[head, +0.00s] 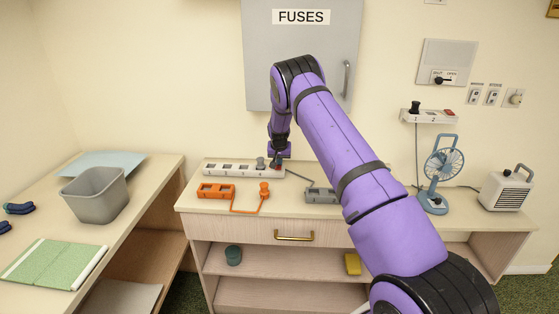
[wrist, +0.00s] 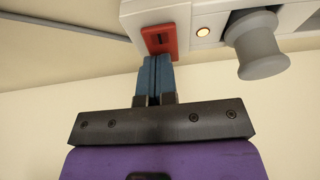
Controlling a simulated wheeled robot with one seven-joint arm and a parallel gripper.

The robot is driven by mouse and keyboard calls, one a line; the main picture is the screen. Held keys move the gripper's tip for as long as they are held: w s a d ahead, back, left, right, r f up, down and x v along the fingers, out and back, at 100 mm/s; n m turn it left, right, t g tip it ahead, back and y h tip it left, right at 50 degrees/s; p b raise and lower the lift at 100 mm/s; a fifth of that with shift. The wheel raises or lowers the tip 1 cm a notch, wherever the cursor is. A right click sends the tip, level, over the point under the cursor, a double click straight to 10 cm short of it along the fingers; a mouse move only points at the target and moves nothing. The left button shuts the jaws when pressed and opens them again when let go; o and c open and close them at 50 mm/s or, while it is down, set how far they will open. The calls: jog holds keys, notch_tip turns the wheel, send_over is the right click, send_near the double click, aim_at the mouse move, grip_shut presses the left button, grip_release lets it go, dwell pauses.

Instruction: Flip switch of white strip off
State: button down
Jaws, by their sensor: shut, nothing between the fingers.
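The white strip (head: 228,169) lies along the back of the counter, under the grey fuse box. It has several sockets and a grey plug (head: 261,163) near its right end.
An orange strip (head: 216,190) with a plug and cord lies in front, and a grey strip (head: 321,196) to the right. A wall strip (head: 430,116), a blue fan (head: 442,165) and a heater (head: 506,189) are farther right. A grey bin (head: 96,196) stands left.

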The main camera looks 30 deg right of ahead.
jog(key=shift+s+a+f, duration=0.4)
jog(key=shift+s+f, duration=0.05)
jog(key=shift+s, duration=0.2)
jog(key=w+v, duration=0.1)
jog(key=v, duration=1.3)
jog(key=shift+d+r, duration=0.35)
jog(key=shift+r, duration=0.15)
jog(key=shift+w, duration=0.15)
jog(key=shift+w+d+r, duration=0.15)
jog(key=shift+w+r, duration=0.15)
jog(key=shift+w, duration=0.25)
jog(key=x, duration=0.9)
jog(key=s+x, duration=0.1)
jog(key=x, duration=0.4)
jog(key=shift+a+f, duration=0.2)
